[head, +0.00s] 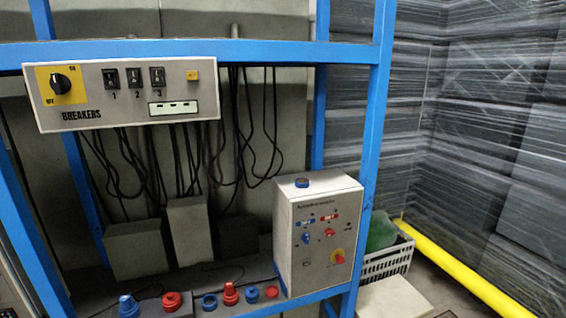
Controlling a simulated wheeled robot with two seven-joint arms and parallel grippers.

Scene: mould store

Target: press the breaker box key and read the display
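The breaker box (135,133) is a pale panel marked BREAKERS, fixed to the blue frame at the upper left. A small yellow key (192,75) sits at its upper right. Below the key is a white display (173,108) with a few short dark dashes; I cannot make out any digits. A black rotary knob (61,83) on a yellow plate is at the left; its setting is too small to tell. Three black switches (135,77), numbered 1, 2 and 3, sit between knob and key. Neither of my grippers is in view.
Blue frame bars (200,51) surround the box. Black cables (255,130) hang below it. A grey control cabinet (312,240) stands lower right, with red and blue sockets (230,293) beside it. A crate (388,261) and yellow pipe (470,275) are at right.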

